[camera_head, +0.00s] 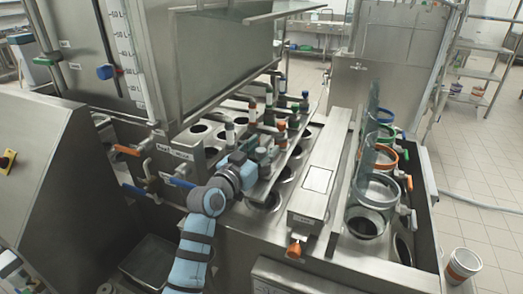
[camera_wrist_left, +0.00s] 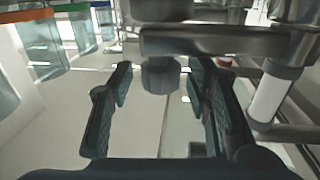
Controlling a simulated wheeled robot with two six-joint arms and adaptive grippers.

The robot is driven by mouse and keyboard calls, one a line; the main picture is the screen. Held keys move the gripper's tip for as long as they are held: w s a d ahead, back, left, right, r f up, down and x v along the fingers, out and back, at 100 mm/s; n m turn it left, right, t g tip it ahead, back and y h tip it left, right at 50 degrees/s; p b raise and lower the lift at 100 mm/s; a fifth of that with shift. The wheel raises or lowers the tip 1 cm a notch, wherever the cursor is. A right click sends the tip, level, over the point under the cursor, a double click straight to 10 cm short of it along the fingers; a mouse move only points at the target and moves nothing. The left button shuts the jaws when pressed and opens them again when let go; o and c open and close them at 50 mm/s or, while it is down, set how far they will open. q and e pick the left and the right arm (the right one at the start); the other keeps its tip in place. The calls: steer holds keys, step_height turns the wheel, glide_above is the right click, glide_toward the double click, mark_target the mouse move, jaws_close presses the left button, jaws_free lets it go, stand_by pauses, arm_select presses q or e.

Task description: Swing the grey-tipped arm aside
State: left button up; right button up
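In the left wrist view, a short grey cylindrical tip (camera_wrist_left: 161,76) hangs below a metal bar (camera_wrist_left: 205,42); it looks like the tip of the grey-tipped arm. My left gripper (camera_wrist_left: 162,92) is open, with one dark finger on each side of the tip. Gaps show on both sides, so I see no grip on it. In the head view my left gripper (camera_head: 264,158) is at the near end of the row of coloured-tipped arms. There it hides the grey tip, which I cannot make out.
Orange (camera_head: 281,130) and green (camera_head: 293,122) tips stand just beyond my gripper. A long steel box (camera_head: 318,175) lies to the right, with ringed clear containers (camera_head: 378,190) past it. Blue-handled (camera_head: 180,182) and orange-handled (camera_head: 127,150) valves stick out at left.

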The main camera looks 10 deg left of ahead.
arm_select(q)
steer(key=shift+a+r, duration=0.1)
step_height(320, 180, up, 10)
steer(key=shift+f, duration=0.1)
